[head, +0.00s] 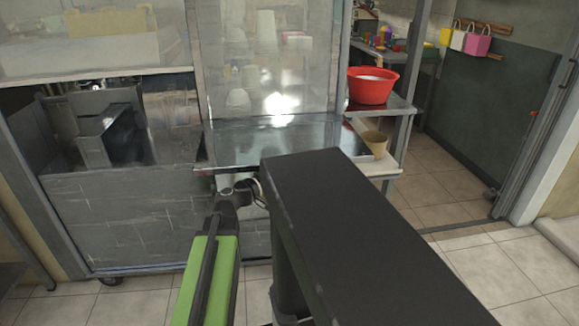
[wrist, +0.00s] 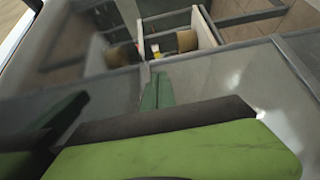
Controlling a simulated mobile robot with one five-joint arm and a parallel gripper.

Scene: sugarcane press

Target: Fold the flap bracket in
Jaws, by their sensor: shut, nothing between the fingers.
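A shiny metal flap (head: 250,150) sticks out level from the front of the stall, below the glass. I cannot make out its bracket in either view; the space under the flap is partly hidden by my arm and a large black part of mine. In the head view my arm's wrist end reaches just under the flap's front edge, and the fingers are hidden there. In the wrist view my gripper (wrist: 158,78) shows as two dark green fingers side by side, shut and empty, in front of blurred grey surfaces.
A red basin (head: 370,86) stands on a side shelf at the right, with a tan pot (head: 375,144) below it. A grey tiled counter front (head: 150,220) fills the left. Open tiled floor (head: 480,262) lies at the right, by a dark door panel (head: 500,95).

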